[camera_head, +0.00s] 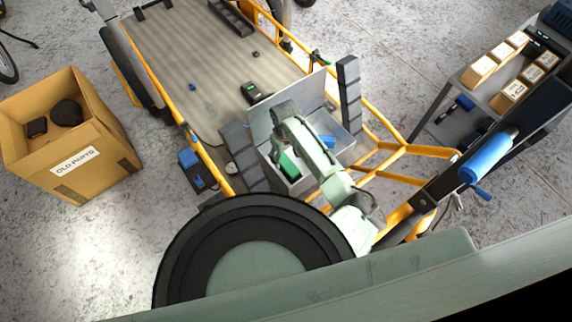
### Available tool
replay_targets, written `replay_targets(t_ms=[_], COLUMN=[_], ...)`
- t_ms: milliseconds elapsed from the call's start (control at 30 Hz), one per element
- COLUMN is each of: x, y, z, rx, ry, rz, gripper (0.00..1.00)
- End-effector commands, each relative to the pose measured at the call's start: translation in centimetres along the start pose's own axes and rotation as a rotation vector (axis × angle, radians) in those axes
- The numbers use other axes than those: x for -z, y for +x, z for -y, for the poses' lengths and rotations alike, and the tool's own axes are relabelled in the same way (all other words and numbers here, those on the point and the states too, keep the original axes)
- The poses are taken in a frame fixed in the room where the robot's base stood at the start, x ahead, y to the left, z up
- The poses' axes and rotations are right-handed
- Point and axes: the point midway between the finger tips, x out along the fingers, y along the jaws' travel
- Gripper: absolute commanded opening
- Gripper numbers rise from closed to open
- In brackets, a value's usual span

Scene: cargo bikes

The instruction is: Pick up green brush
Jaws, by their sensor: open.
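A green object (289,165), which looks like the green brush, lies inside the open grey metal box (338,153) on the cargo bike. My arm reaches over the box from the lower right. My gripper (276,151) points down at the box's left part, close to the green object. It is open, and I see nothing held in it. Its fingers are small and dark here, and I cannot tell whether they touch the green object. The arm hides part of the box's inside.
A blue item (328,141) lies in the box, whose raised lid (262,118) stands behind. The bike's flat bed (205,65) holds small dark items and has yellow rails. A cardboard box (110,165) stands left; a shelf (450,128) with small boxes stands right.

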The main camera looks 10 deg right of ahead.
Motion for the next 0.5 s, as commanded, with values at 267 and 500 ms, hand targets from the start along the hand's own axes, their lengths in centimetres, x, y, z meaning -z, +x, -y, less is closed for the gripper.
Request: replay_targets(t_ms=[267, 500], x=[0.1, -0.2], y=[2.7, 5.4], z=[-0.1, -0.4], rx=[-0.002, -0.001], ry=[0.001, 0.001], rz=[-0.002, -0.002], gripper=[0.63, 0.63])
